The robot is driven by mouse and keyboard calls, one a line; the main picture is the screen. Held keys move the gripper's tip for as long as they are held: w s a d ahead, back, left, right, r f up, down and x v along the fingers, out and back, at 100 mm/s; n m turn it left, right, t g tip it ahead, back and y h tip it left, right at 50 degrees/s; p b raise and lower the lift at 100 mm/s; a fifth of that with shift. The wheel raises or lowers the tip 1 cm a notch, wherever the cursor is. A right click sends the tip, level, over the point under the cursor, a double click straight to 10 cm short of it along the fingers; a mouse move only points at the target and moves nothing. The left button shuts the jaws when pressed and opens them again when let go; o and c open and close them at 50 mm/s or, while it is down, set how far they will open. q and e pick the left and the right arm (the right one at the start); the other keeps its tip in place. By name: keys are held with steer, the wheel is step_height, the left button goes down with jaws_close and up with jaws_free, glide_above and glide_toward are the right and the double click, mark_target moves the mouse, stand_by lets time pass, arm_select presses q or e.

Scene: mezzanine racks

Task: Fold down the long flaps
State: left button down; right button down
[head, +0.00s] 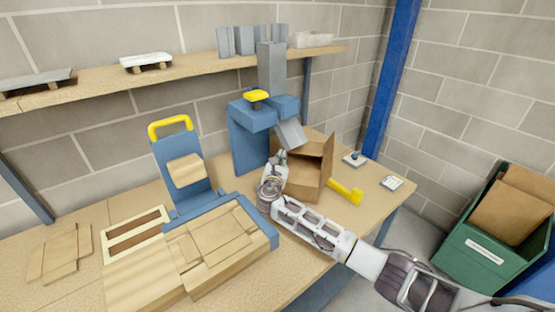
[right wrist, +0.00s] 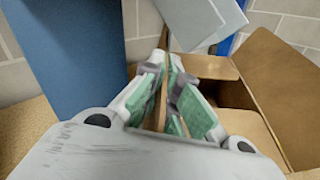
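An open brown cardboard box (head: 308,182) stands on the wooden bench in front of a blue machine. One wide flap on its right stands raised, and it also shows in the right wrist view (right wrist: 280,85). My right gripper (head: 276,172) is at the left side of the box. In the right wrist view, my right gripper (right wrist: 164,80) has a thin upright cardboard flap (right wrist: 161,105) between its fingers, which look closed on it. Part of the box is hidden behind the fingers and the grey chute. My left gripper is not in view.
The blue machine (head: 247,140) with a grey chute (head: 291,135) stands close behind the box. A yellow-handled tool (head: 345,192) lies to the right. A blue stand with flat cardboard (head: 212,240) is at left. A green bin (head: 487,247) stands beyond the bench at right.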

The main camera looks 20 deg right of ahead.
steer(key=shift+d, duration=0.1)
steer(key=c, duration=2.2)
jaws_free()
steer(key=o, duration=0.5)
steer(key=shift+s, duration=0.15)
steer(key=shift+v, duration=5.9)
steer(key=shift+r, duration=0.1)
steer(key=shift+c, duration=0.3)
